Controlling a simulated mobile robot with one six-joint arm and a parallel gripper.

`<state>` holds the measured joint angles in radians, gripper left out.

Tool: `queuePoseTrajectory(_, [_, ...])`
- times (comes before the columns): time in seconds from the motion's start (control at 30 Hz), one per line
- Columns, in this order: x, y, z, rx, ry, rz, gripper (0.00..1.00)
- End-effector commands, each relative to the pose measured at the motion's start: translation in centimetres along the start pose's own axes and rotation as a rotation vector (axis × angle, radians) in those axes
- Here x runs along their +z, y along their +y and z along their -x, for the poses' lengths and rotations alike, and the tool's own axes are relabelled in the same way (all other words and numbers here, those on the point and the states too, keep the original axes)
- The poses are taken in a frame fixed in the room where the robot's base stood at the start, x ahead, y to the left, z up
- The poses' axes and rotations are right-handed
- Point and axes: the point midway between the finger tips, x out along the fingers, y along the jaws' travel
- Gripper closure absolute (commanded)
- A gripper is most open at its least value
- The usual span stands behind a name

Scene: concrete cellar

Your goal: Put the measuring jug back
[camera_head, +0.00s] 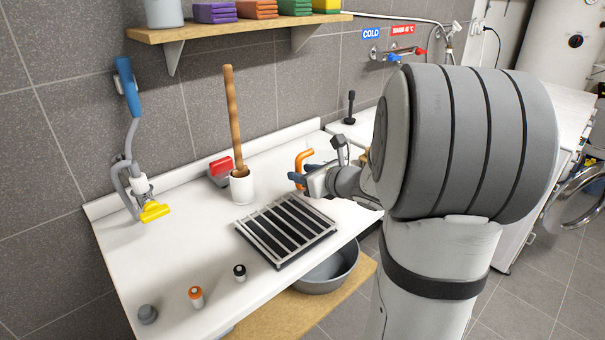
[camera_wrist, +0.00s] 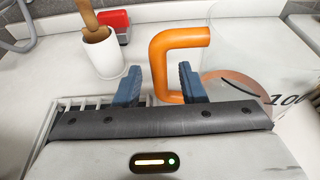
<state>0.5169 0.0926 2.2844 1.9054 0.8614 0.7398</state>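The measuring jug has a bent orange handle (camera_wrist: 165,62) and a clear body (camera_wrist: 262,62) with a "100" mark, on the right in the wrist view. In the head view its orange handle (camera_head: 302,158) shows on the white worktop, behind the slatted rack; the clear body is hard to make out there. My gripper (camera_wrist: 160,85) has its two blue fingers apart, one on each side of the handle's upright part. A small gap shows at the left finger; contact at the right finger is unclear. In the head view my gripper (camera_head: 298,177) is right at the handle.
A black slatted rack (camera_head: 287,231) lies in front of my gripper. A white cup (camera_head: 241,187) with a wooden-handled tool and a red-topped item (camera_head: 220,168) stand left. Two small bottles (camera_head: 196,296) are near the front. A shelf (camera_head: 235,28) hangs above.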

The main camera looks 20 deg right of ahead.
Motion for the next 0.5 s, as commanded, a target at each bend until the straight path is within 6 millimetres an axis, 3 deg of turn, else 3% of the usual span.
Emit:
queuePoseTrajectory(0.17, [0.4,0.0,0.2,0.0,0.0,0.0,0.63])
queuePoseTrajectory(0.5, [0.4,-0.1,7.1,-0.005,-0.002,0.002,0.63])
